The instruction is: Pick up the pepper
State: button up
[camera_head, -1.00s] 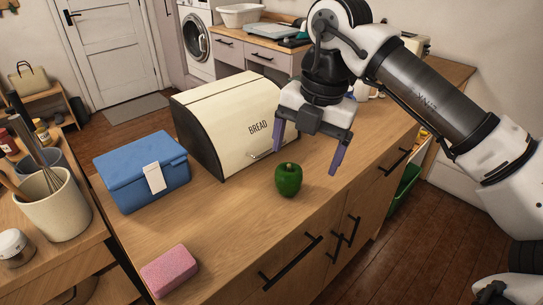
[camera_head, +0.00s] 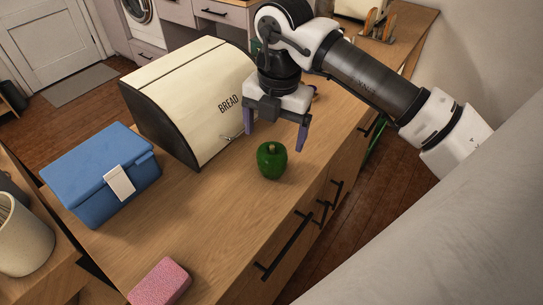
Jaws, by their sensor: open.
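A green pepper (camera_head: 271,161) stands upright on the wooden counter (camera_head: 215,215), near its front edge. My gripper (camera_head: 275,137) is above and a little behind the pepper in the picture. Its two purple fingers point down and are spread apart with nothing between them. The right finger shows fully. The left finger is partly seen near the bread box handle. I cannot tell exactly how far the fingertips are from the pepper.
A cream bread box (camera_head: 195,95) stands close behind and left of the pepper. A blue box (camera_head: 100,175) with a white tag sits further left. A pink sponge (camera_head: 160,283) lies at the near end. Bare counter lies between the sponge and the pepper.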

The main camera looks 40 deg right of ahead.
aim_at(273, 146)
jog(key=shift+w+f+p, duration=0.15)
jog(key=shift+f+p, duration=0.4)
jog(key=shift+f, duration=0.95)
jog(key=shift+w+f+p, duration=0.15)
jog(key=shift+f+p, duration=0.4)
jog(key=shift+f, duration=0.9)
jog(key=c, duration=1.1)
